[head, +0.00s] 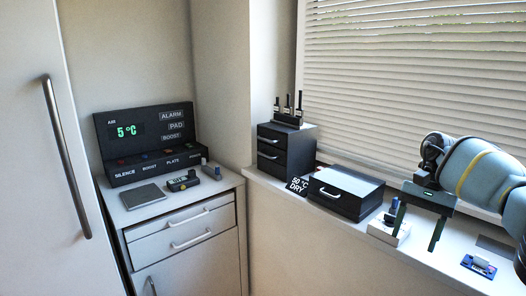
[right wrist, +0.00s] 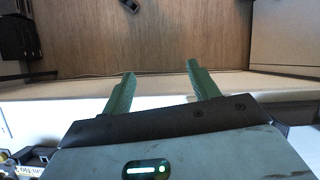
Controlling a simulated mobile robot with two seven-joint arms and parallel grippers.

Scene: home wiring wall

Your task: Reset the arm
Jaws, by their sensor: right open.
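My right arm comes in from the right in the head view. Its gripper (head: 421,231) is over the window ledge, with its two green fingers apart and nothing visible between them. In the right wrist view the same gripper (right wrist: 158,88) shows both green fingers spread, with the ledge edge and the wooden floor beyond them. In the head view the fingers appear close to a small white block with a dark blue top (head: 390,222); I cannot tell whether they touch it. My left gripper is not in view.
The ledge also holds a black box with a silver handle (head: 335,198), a black drawer unit (head: 281,152) and a small blue board (head: 479,265). A tall door (head: 30,150) stands far left.

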